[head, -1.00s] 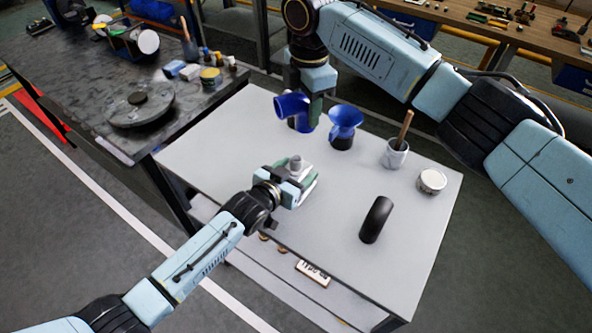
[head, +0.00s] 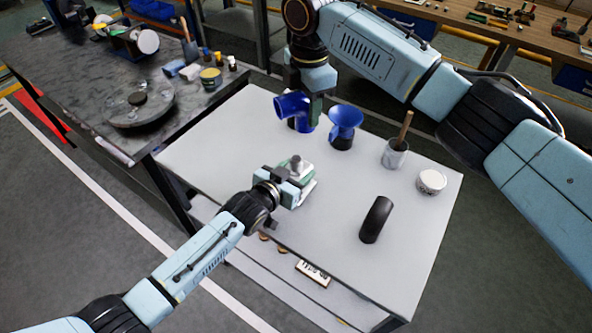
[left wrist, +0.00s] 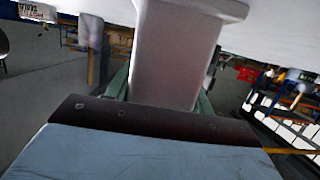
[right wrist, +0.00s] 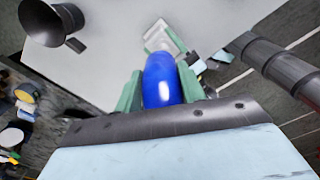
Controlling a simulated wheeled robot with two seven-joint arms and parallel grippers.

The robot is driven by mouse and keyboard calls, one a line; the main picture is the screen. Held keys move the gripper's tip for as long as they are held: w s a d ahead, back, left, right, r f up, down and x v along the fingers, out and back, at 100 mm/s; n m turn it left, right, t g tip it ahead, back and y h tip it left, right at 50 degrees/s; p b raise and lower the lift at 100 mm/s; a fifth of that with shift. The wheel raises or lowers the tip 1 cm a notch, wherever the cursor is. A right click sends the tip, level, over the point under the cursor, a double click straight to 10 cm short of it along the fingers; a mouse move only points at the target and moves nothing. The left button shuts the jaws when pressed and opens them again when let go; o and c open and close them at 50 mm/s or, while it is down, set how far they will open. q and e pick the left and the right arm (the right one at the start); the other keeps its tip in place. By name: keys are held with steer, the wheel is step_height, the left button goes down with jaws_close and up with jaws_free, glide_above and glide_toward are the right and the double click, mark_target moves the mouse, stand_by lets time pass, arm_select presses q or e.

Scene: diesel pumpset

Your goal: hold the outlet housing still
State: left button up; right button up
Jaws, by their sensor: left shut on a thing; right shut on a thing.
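The outlet housing, which I take to be the pale grey piece with a round neck (head: 297,165), is at the left part of the light table (head: 330,245). My left gripper (head: 296,183) is shut on it. In the left wrist view a pale grey block (left wrist: 172,60) stands between the green fingers. My right gripper (head: 314,108) is shut on a blue elbow pipe (head: 291,106) near the table's back edge. In the right wrist view the blue pipe (right wrist: 162,82) sits between the green fingers and hides part of the area near the housing (right wrist: 165,38).
A dark bench (head: 60,75) is at the left. The table's front middle is clear.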

mark_target(298, 119)
stand_by(0.4)
steer(key=shift+s+a+f, duration=0.3)
steer(key=shift+a+f, duration=0.2)
steer(key=shift+s+a+f, duration=0.25)
steer(key=shift+a+f, duration=0.2)
steer(key=shift+a, duration=0.05)
steer(key=shift+f, duration=0.15)
steer(key=shift+f, duration=2.8)
steer(key=shift+f, duration=2.15)
steer(key=o, duration=1.3)
